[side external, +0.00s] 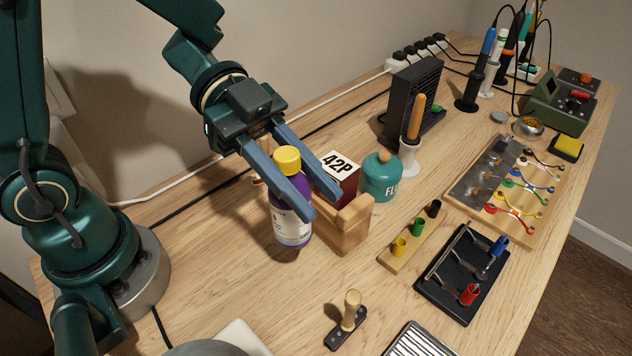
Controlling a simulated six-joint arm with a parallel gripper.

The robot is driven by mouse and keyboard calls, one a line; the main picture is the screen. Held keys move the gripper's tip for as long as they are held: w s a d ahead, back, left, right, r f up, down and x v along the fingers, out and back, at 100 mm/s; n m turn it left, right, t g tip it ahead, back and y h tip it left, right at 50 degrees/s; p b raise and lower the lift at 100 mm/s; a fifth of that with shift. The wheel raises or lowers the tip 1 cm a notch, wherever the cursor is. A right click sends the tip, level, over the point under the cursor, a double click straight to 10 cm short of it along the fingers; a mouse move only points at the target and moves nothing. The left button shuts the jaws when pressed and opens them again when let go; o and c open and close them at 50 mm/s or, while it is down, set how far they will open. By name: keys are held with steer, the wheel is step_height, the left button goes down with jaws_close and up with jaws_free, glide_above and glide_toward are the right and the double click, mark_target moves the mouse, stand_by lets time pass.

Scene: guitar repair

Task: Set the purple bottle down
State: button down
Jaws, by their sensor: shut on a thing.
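The purple bottle (291,228) has a yellow cap and a pale label, and stands upright left of the middle in the side external view. My gripper (320,202) has long blue fingers and is shut on the bottle. One finger crosses in front of the bottle's upper body and hides part of it. The bottle's base is at or just above the wooden table (220,270); I cannot tell whether it touches.
A wooden block holder (345,228) with a box marked 42P (343,172) stands close right of the bottle. A teal flux bottle (380,178) is beyond it. A wooden-handled stamp (347,315) is in front. The table left of the bottle is clear.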

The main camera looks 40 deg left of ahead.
mark_target(349, 291)
steer(key=shift+s+d+f, duration=0.3)
steer(key=shift+d+f, duration=0.55)
steer(key=shift+f, duration=0.35)
steer(key=shift+s+d+f, duration=0.35)
steer(key=shift+d+f, duration=0.5)
steer(key=shift+f, duration=0.4)
steer(key=shift+s+d+f, duration=0.3)
steer(key=shift+d+f, duration=0.55)
steer(key=shift+f, duration=0.35)
steer(key=shift+f, duration=0.15)
steer(key=c, duration=0.6)
jaws_free()
